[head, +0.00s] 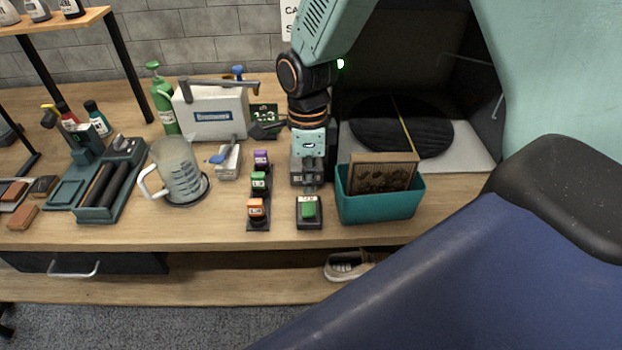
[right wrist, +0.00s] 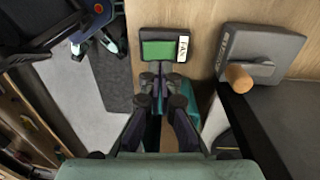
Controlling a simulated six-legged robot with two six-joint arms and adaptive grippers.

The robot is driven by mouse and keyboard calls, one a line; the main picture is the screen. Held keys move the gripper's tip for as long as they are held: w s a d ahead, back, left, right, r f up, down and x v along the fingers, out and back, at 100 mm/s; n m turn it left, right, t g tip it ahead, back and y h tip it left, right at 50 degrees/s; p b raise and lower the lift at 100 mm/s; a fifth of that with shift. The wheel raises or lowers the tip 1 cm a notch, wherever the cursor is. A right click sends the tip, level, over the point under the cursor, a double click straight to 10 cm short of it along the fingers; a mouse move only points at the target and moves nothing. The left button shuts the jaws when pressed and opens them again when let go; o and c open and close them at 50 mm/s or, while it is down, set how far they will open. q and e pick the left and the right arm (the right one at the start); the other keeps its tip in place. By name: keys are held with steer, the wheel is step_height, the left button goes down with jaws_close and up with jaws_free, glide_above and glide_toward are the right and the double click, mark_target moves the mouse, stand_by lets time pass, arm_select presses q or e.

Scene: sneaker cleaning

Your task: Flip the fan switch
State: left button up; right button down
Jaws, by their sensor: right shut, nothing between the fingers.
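The fan switch (head: 308,208) is a green rocker in a dark square housing near the table's front edge. In the right wrist view the green rocker (right wrist: 157,50) lies just past my fingertips, with a "FAN" label beside it. My right gripper (head: 309,187) comes down from above, its fingertips right behind the switch. In the right wrist view its fingers (right wrist: 160,74) are shut and empty. I cannot tell whether they touch the switch or which way the rocker is tipped. My left gripper is not in view.
A teal bin (head: 380,205) with a brown box stands close right of the switch. A strip of coloured buttons (head: 258,190) stands to its left, then a clear jug (head: 178,170). A grey box with a wooden knob (right wrist: 240,75) shows in the right wrist view.

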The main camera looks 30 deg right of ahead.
step_height(320, 180, up, 9)
steer(key=w+d, duration=0.1)
steer(key=w, duration=0.1)
steer(key=shift+p, duration=0.35)
steer(key=shift+s, duration=0.2)
